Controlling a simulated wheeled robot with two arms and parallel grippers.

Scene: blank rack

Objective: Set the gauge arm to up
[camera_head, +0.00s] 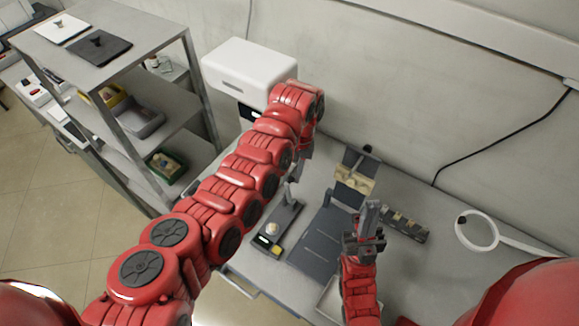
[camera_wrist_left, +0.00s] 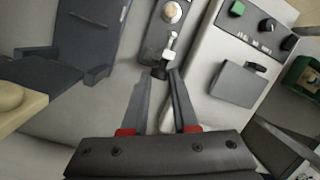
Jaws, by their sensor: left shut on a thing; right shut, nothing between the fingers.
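The gauge (camera_head: 279,228) is a narrow dark base on the table with a pale round knob. Its slim metal arm (camera_head: 290,192) is at the base's far end, and how it is angled is hard to tell. In the left wrist view the gauge arm (camera_wrist_left: 172,45) runs down to my fingertips below the round knob (camera_wrist_left: 172,12). My left gripper (camera_head: 297,176) reaches down at the far end of the gauge; in the wrist view its fingertips (camera_wrist_left: 165,76) are closed on the arm's end. My right gripper (camera_head: 369,212) is shut and empty, apart from the gauge.
A white machine (camera_head: 246,72) stands behind my left arm. A dark flat fixture (camera_head: 320,241) lies right of the gauge, with an upright holder (camera_head: 355,177) behind it. A dark strip (camera_head: 405,226) and a white ring (camera_head: 477,230) are further right. A grey shelf (camera_head: 155,75) stands left.

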